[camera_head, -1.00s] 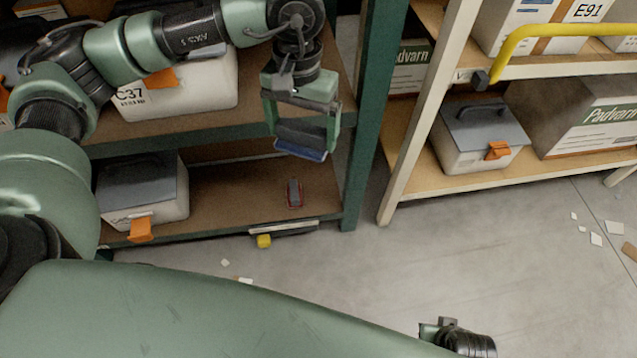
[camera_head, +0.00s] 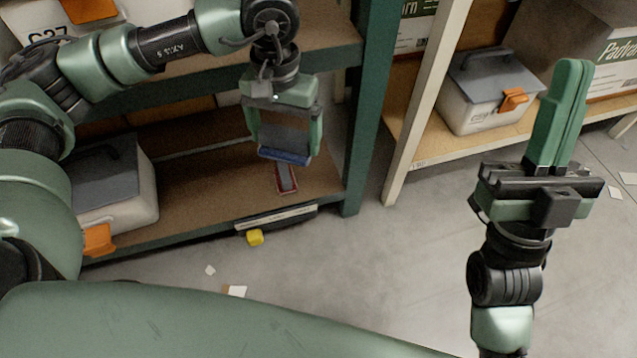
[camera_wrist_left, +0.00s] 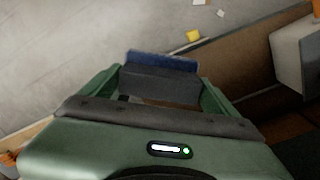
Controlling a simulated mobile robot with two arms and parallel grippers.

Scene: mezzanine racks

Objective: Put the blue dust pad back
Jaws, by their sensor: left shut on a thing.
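My left gripper (camera_head: 287,146) is shut on the blue dust pad (camera_head: 285,156), a dark grey block with a blue underside. It holds the pad over the lower shelf (camera_head: 215,185) of the green rack, near its right end. Just below the pad in the head view is a red-edged grey strip (camera_head: 286,179) on the shelf, partly hidden by the pad; the gap cannot be told. The pad's blue face also shows in the left wrist view (camera_wrist_left: 162,62). My right gripper (camera_head: 573,66) points up at the right, its fingers together and empty.
A grey-lidded box (camera_head: 115,190) with an orange latch stands left on the lower shelf. The green post (camera_head: 368,110) is close right of my left gripper. Another lidded box (camera_head: 490,90) sits on the right rack.

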